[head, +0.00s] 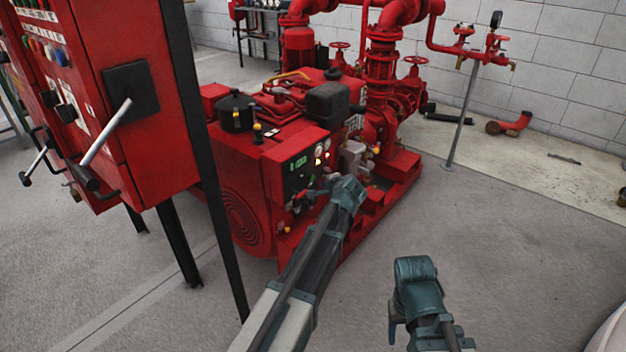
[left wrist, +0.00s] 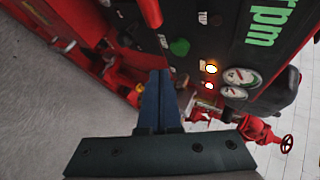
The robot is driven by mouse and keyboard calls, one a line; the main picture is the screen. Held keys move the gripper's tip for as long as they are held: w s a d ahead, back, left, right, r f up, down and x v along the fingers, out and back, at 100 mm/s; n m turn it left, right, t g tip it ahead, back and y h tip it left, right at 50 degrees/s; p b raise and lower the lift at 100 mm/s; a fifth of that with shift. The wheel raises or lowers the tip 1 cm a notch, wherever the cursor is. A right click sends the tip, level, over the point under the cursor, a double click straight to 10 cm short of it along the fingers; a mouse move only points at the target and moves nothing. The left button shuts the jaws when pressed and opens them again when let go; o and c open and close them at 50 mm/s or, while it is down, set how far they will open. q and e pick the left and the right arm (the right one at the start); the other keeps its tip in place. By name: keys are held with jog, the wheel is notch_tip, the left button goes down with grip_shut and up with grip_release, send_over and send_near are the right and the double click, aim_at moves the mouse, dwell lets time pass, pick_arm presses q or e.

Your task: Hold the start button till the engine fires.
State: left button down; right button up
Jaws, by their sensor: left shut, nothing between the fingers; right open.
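The engine's dark control panel (head: 301,170) is on the near side of the red pumpset. It has a lit green display and gauges. In the left wrist view a round green button (left wrist: 180,47), which looks like the start button, sits on the panel (left wrist: 225,25). My left gripper (head: 326,188) is in front of the panel's lower right. Its fingers (left wrist: 160,74) are shut and empty, with their tips just below the green button in the picture. I cannot tell whether they touch the panel. My right gripper (head: 407,285) is open, low over the floor, away from the pumpset.
An amber lamp (left wrist: 211,69), a red lamp (left wrist: 208,86) and gauges (left wrist: 238,76) are beside the green button. A red cabinet (head: 130,150) with levers stands at left on dark legs. Red pipework (head: 385,60) rises behind the engine.

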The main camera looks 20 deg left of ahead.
pick_arm(q)
jog(key=shift+w+a, duration=0.3)
jog(key=shift+a, duration=0.5)
jog(key=shift+a, duration=0.15)
dwell(1.5)
jog(key=shift+w+a, duration=0.15)
jog(key=shift+a, duration=0.1)
jog(key=shift+w+a, duration=0.1)
jog(key=shift+a, duration=0.35)
dwell(1.8)
jog(key=shift+d, duration=0.1)
dwell(1.5)
jog(key=shift+s+d, duration=0.3)
jog(key=shift+d, duration=0.45)
jog(key=shift+d, duration=0.15)
jog(key=shift+s+d, duration=0.3)
jog(key=shift+d, duration=0.45)
jog(key=shift+s+d, duration=0.25)
jog(key=shift+d, duration=0.45)
jog(key=shift+s+d, duration=0.3)
jog(key=shift+d, duration=0.45)
